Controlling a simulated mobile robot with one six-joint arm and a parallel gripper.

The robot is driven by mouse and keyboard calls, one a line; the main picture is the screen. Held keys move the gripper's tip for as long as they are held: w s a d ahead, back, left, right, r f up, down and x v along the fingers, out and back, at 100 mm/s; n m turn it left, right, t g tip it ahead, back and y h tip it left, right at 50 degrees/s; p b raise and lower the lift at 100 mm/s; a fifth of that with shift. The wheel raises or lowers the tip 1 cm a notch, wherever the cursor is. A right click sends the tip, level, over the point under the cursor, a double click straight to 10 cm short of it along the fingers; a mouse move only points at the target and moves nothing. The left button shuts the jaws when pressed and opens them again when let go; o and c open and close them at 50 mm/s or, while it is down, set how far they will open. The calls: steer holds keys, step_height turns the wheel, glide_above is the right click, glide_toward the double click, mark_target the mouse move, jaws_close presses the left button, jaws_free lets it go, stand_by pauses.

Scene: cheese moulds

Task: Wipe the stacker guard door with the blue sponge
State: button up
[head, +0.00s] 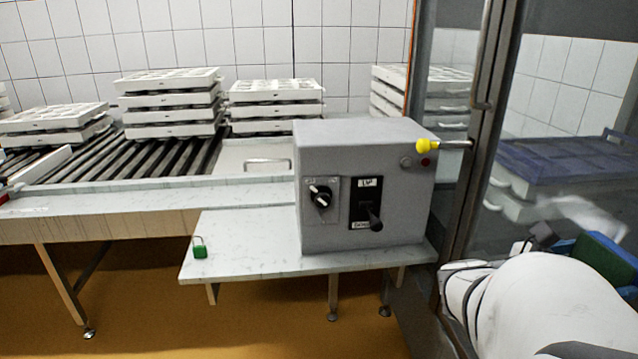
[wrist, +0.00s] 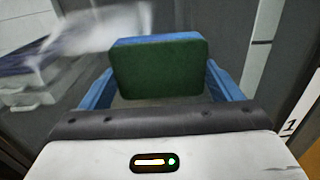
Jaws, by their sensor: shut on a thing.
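The stacker guard door (head: 487,135) stands at the right in the head view, with a metal frame and a clear pane. A whitish smear (head: 592,214) shows on the pane; it also shows in the wrist view (wrist: 92,32), left of the sponge. The blue sponge (wrist: 158,68) has a green face towards the wrist camera. My gripper (wrist: 160,88) is shut on it, with a blue finger at each side. In the head view, the sponge (head: 605,258) is partly hidden by my arm at the right edge. I cannot tell whether it touches the pane.
A grey control box (head: 365,190) with switches stands on a table left of the door. Stacked white moulds (head: 170,110) stand on the roller conveyor (head: 100,165).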

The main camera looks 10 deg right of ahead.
step_height(320, 180, up, 2)
steer(key=shift+d+r+p, duration=0.1)
steer(key=shift+r+p, duration=0.15)
steer(key=shift+p, duration=0.45)
steer(key=shift+w+d+p, duration=0.2)
steer(key=shift+w+d, duration=0.1)
steer(key=shift+w, duration=2.6)
steer(key=shift+w+d+p, duration=0.15)
steer(key=shift+w+d, duration=0.2)
steer(key=shift+w, duration=2.5)
steer(key=shift+w+d+p, duration=0.2)
steer(key=shift+w+d, duration=0.1)
steer(key=shift+w, duration=2.6)
steer(key=shift+f, duration=0.1)
steer(key=shift+w+a+p, duration=0.15)
steer(key=shift+a+p, duration=0.1)
steer(key=shift+a, duration=1.25)
steer(key=shift+w+a+p, duration=0.15)
steer(key=shift+a+p, duration=0.05)
steer(key=shift+a, duration=1.25)
steer(key=a, duration=0.3)
steer(key=shift+w, duration=0.15)
